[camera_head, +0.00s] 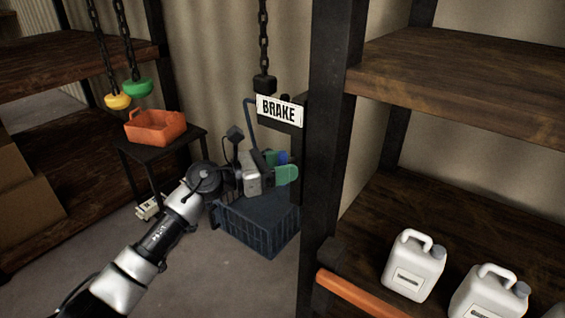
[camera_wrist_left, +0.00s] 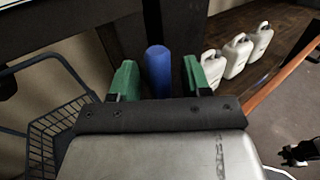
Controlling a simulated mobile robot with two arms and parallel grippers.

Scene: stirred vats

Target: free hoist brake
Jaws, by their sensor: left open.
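The white sign reading BRAKE (camera_head: 279,108) is fixed by the dark post, under a hanging chain. Below it a blue grip (camera_head: 282,157) shows partly behind my left gripper (camera_head: 278,167). In the left wrist view the blue grip (camera_wrist_left: 158,66) is a rounded upright cylinder. It appears between the two green fingers of my left gripper (camera_wrist_left: 158,82), with a gap on each side. The gripper is open. The lower end of the grip is hidden by the gripper body, so how deep it sits between the fingers is unclear. My right gripper is not clearly seen.
A dark blue wire cart (camera_head: 258,226) stands just below the gripper. The dark post (camera_head: 327,150) and a shelf with white jugs (camera_head: 414,265) are at right. An orange bin (camera_head: 155,128) sits on a small table at left, below yellow and green chain pulls (camera_head: 138,88).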

